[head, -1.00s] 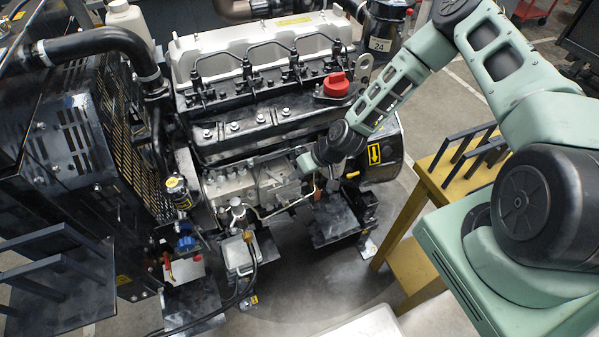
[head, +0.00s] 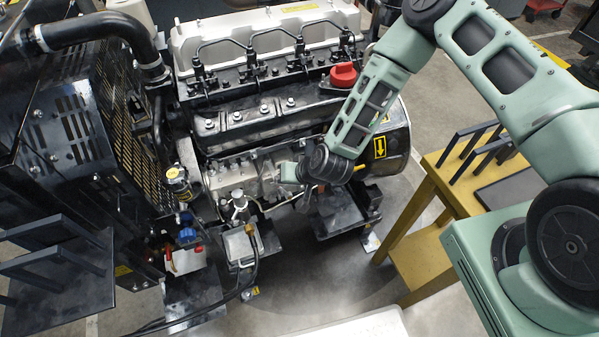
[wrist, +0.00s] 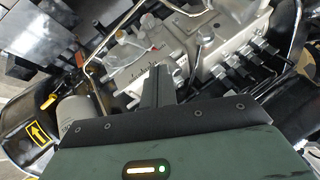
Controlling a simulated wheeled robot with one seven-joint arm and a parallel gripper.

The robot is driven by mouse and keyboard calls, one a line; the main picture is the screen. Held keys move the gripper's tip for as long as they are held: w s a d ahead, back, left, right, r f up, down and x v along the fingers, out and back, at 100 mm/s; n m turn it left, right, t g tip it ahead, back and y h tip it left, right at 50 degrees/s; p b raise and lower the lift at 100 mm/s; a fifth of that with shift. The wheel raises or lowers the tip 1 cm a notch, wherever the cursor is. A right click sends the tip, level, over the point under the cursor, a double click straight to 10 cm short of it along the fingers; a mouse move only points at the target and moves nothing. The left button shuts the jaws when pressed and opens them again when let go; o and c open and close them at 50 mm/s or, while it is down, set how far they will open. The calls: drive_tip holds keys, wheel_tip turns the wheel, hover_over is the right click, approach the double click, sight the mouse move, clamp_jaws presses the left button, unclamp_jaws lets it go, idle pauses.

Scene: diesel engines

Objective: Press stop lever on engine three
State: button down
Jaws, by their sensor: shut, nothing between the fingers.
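The engine (head: 260,120) fills the middle of the head view, with a silver fuel pump body (head: 235,178) low on its near side. My gripper (head: 283,172) reaches in from the right, beside the pump. In the wrist view the shut, empty fingers (wrist: 157,72) point at the silver pump housing (wrist: 218,40), seemingly close to it; contact cannot be told. A yellow-orange handle (wrist: 47,101) shows at left in the wrist view. I cannot make out for sure which part is the stop lever, and no engine number is readable.
A red cap (head: 343,75) tops the engine. A black radiator frame (head: 60,130) stands at left. A yellow stand (head: 440,200) is at right, below my arm. Thin metal pipes (wrist: 97,75) and a white filter (wrist: 85,118) lie near the fingers. Open floor shows in front.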

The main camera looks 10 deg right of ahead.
drive_tip(key=shift+s+a+m+t+h, duration=0.2)
drive_tip(key=shift+a+m, duration=0.25)
drive_tip(key=shift+a, duration=0.3)
drive_tip(key=shift+s+a+m+t+h, duration=0.1)
drive_tip(key=shift+s+a+m+h, duration=0.15)
drive_tip(key=shift+a+m, duration=0.35)
drive_tip(key=shift+a+n, duration=0.25)
